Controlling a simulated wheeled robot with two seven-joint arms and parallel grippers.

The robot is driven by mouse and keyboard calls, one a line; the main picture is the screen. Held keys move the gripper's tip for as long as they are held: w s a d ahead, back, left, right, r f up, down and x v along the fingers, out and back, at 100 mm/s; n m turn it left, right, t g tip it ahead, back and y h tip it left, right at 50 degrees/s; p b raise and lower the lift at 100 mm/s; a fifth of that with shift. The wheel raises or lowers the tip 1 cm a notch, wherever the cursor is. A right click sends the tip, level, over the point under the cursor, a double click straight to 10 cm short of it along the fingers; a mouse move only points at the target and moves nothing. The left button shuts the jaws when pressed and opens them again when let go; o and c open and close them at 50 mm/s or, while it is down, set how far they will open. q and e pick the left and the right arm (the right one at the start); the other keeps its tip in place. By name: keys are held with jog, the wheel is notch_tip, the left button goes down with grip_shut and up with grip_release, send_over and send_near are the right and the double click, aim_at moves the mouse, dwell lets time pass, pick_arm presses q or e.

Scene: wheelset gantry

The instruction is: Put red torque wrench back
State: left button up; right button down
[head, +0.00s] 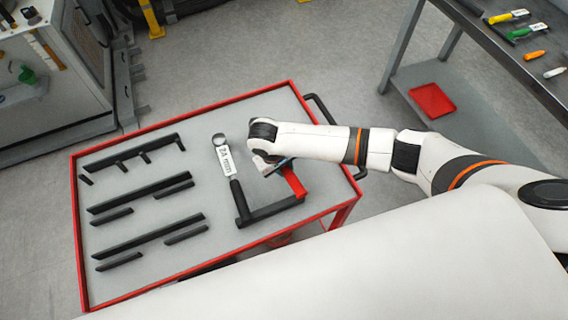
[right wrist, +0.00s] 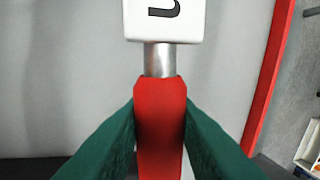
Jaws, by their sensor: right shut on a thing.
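My right gripper (head: 285,172) is shut on the red handle of the red torque wrench (head: 295,182) over the right part of the trolley top. In the right wrist view, the green fingers clasp the red handle (right wrist: 160,120) from both sides; a silver shaft and a white block with a black mark lie beyond it. In the head view my wrist hides the wrench's upper part. The handle's lower end appears at or just above a black holder (head: 272,210); I cannot tell whether they touch. My left gripper is not in view.
Another wrench with a white label (head: 224,160) and black handle lies just left of my right gripper. Several black holder bars (head: 140,192) cover the left of the red-edged trolley (head: 190,275). A dark bench (head: 500,55) with tools stands at upper right, a red tray (head: 432,100) below it.

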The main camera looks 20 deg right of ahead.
jog(key=shift+f, duration=0.6)
dwell(0.5)
jog(key=c, duration=1.1)
grip_release()
jog(key=b+v, duration=0.3)
jog(key=v, duration=0.9)
